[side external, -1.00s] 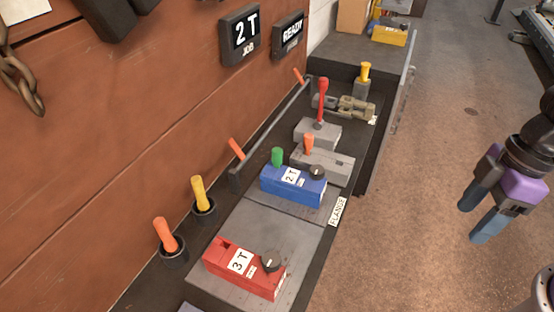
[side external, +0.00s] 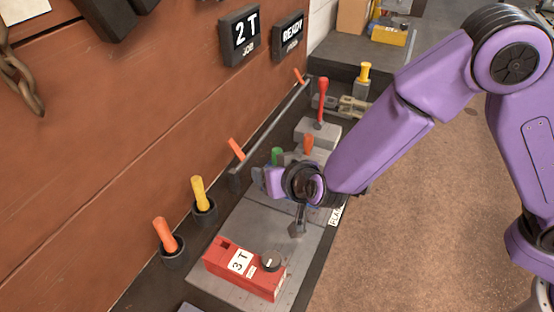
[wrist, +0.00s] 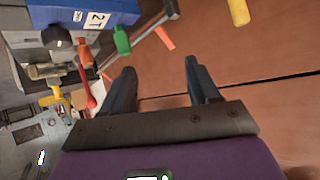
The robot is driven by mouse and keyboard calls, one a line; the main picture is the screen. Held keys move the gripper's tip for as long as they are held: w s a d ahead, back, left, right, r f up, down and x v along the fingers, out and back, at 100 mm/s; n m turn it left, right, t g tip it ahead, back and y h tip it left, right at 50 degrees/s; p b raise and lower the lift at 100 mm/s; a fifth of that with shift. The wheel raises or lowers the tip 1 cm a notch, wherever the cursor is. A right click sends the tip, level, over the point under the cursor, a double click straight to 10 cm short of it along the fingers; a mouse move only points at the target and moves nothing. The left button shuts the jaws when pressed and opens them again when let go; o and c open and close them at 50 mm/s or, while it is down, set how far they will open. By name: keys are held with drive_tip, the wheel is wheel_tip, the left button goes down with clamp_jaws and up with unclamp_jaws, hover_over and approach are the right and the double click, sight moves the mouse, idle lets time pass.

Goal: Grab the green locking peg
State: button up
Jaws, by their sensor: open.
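The green peg (side external: 277,155) stands upright on the blue 2 T block; its top shows just behind my gripper in the side view. In the wrist view the green peg (wrist: 122,40) and the blue block (wrist: 75,12) are at the upper left. My gripper (wrist: 160,68) is open, with nothing between its fingers. The green peg lies outside the jaws, beyond the left finger in that view. In the side view my wrist and gripper (side external: 258,178) hide most of the blue block.
An orange peg (side external: 308,144) and a red-knobbed lever (side external: 322,95) stand behind. A grey rail (side external: 275,130) runs along the wall. Yellow (side external: 198,192) and orange (side external: 164,234) pegs stand in black sockets. A red 3 T block (side external: 240,268) sits in front.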

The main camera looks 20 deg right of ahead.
drive_tip(key=d+f+m+t+h, duration=0.1)
drive_tip(key=d+f+m+h, duration=0.1)
drive_tip(key=h, duration=0.2)
approach(276, 151)
drive_tip(key=shift+t, duration=0.3)
drive_tip(key=x, duration=0.5)
drive_tip(key=f+x, duration=0.1)
drive_tip(key=x, duration=0.1)
drive_tip(key=shift+s+f, duration=0.1)
drive_tip(key=shift+f, duration=0.15)
drive_tip(key=shift+x, duration=2.7)
drive_tip(key=shift+d, duration=0.2)
drive_tip(key=c, duration=1.1)
